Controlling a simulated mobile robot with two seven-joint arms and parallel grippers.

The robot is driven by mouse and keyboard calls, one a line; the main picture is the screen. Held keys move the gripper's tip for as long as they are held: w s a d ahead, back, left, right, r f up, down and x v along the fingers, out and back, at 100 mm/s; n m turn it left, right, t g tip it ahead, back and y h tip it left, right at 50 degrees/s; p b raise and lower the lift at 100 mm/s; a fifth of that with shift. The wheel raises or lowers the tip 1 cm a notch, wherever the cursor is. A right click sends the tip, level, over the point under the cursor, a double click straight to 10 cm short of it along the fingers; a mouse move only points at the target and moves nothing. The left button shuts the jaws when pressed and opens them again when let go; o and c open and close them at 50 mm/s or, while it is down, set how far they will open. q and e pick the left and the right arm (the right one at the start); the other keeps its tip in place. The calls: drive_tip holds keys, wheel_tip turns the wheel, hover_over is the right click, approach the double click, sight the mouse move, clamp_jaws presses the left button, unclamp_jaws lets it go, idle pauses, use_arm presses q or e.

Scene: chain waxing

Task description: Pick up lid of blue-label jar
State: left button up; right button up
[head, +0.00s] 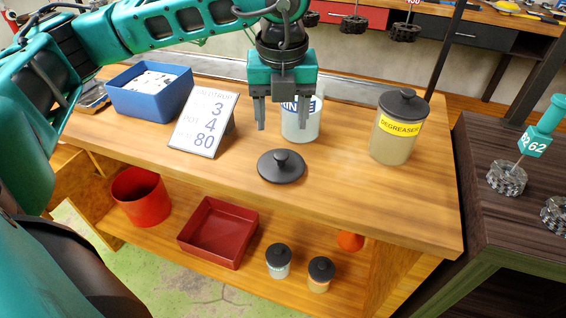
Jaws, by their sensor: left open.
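A round black lid (281,167) with a small knob lies flat on the wooden table in front of the blue-label jar. The blue-label jar (301,127) is pale and stands uncovered behind my left gripper, which hides part of its label. My left gripper (284,112) points down with its fingers spread and nothing between them. In the picture it hangs just above and behind the lid's knob, apart from it. My right gripper is not in view.
A degreaser jar (393,145) with its black lid on stands to the right. A sign card (207,125) and a blue bin (151,105) stand to the left. The shelf below holds a red bucket (139,200), a red tray (239,246) and small lidded jars (279,268).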

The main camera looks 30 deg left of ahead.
sight(281, 154)
use_arm(q)
drive_tip(key=f, duration=0.8)
drive_tip(key=shift+w+a+f, duration=0.3)
drive_tip(key=shift+c, duration=0.4)
drive_tip(key=c, duration=1)
